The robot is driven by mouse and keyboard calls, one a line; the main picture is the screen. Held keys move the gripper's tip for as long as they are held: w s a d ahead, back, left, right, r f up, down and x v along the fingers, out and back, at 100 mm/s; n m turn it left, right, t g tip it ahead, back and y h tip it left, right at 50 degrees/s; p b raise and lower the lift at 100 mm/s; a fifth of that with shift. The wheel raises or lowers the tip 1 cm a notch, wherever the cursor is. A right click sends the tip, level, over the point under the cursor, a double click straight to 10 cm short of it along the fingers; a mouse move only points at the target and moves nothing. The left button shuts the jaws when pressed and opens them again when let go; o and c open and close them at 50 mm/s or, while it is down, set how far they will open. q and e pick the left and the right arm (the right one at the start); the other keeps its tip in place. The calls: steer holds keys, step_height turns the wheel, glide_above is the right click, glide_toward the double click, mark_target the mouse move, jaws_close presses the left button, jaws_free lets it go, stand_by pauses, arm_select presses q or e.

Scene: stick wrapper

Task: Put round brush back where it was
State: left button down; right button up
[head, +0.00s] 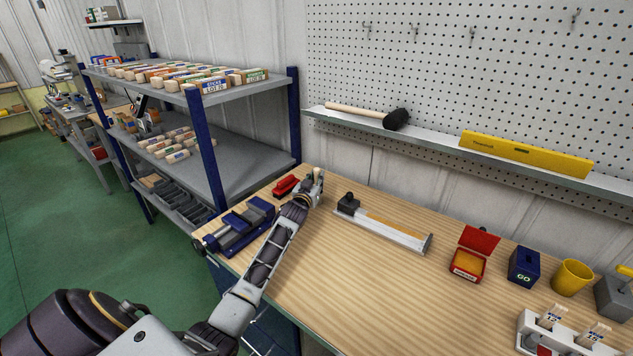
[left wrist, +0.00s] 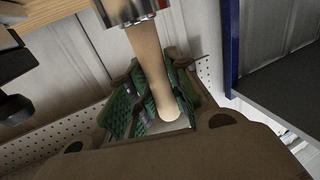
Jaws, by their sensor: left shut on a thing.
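The round brush shows in the left wrist view as a pale wooden handle (left wrist: 149,62) with a shiny metal ferrule at the top edge; its bristles are out of frame. My left gripper (left wrist: 155,104) is shut on the handle, its green-padded fingers on either side. In the head view my left gripper (head: 314,184) is over the back left of the wooden workbench (head: 330,275), near the wall. There only a small pale bit of the brush (head: 318,173) shows at the fingers. I cannot tell whether the brush touches the bench. My right gripper is not in view.
A blue vise (head: 240,228) and a red tool (head: 286,185) lie left of my gripper. A dark-headed tool (head: 350,203) is to its right. A ledge with a mallet (head: 396,119) and yellow level (head: 522,154) runs along the pegboard (head: 520,70). The bench's middle is clear.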

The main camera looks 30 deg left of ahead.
arm_select(q)
steer(key=shift+f, duration=0.35)
steer(key=shift+f, duration=0.1)
steer(key=c, duration=1.3)
jaws_free()
steer(key=shift+s, duration=0.1)
steer(key=shift+v, duration=5.9)
